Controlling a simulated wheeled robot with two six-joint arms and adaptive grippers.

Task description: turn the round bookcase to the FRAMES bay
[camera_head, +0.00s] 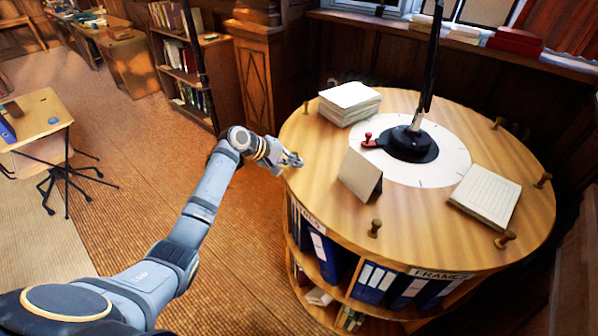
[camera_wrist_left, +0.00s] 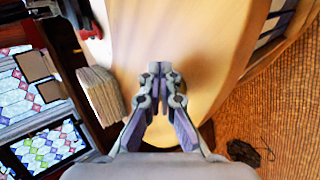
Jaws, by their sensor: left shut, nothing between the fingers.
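The round bookcase (camera_head: 420,235) is a wooden drum with a round top at the right of the head view. Wooden knobs stand around its rim, one at the front (camera_head: 375,228) and one at the front right (camera_head: 505,239). The FRAMES label (camera_head: 440,274) is on the front right side above blue binders (camera_head: 375,283). My left gripper (camera_head: 298,160) is shut and empty at the left rim of the top; I cannot tell whether it touches the wood. In the left wrist view the shut fingers (camera_wrist_left: 159,72) are over the pale top (camera_wrist_left: 205,35). My right gripper is not in view.
On the top stand a black lamp base (camera_head: 408,144) on a white dial (camera_head: 445,170), a paper stack (camera_head: 350,102), a folded card (camera_head: 360,176) and a pad (camera_head: 485,195). Open floor (camera_head: 235,260) lies left of the bookcase. A wooden pillar (camera_head: 262,75) stands behind.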

